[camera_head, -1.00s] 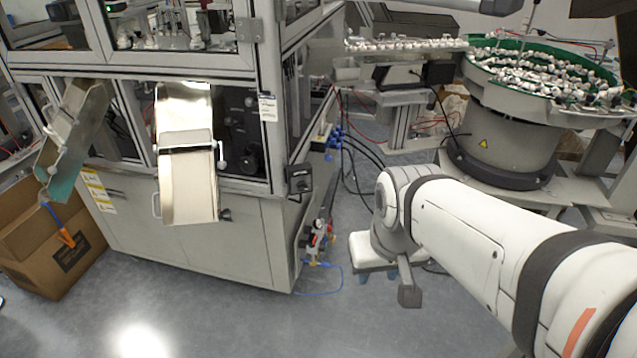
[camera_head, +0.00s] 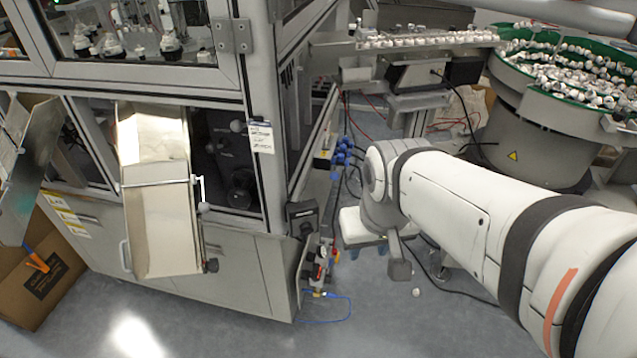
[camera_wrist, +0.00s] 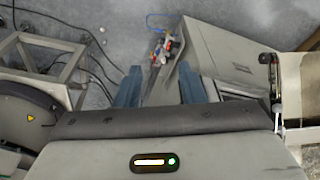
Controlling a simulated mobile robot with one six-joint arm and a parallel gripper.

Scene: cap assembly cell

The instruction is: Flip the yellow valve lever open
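A small valve assembly (camera_head: 318,265) with red and yellow parts is at the lower right corner of the machine cabinet, near the floor. It also shows in the wrist view (camera_wrist: 165,47), beyond and between my fingertips. The yellow lever is too small for me to tell its position. My gripper (camera_wrist: 159,82) is open and empty, with its two blue-grey fingers apart and pointing toward the valve but not touching it. In the head view my gripper (camera_head: 367,246) is partly hidden behind my arm, to the right of the valve.
The machine cabinet (camera_head: 235,275) stands left of the valve, with a metal chute (camera_head: 165,230) jutting out. A blue hose (camera_head: 338,313) loops on the floor below the valve. A bowl feeder (camera_head: 535,135) stands at the right. A small white piece (camera_head: 416,292) lies on the floor.

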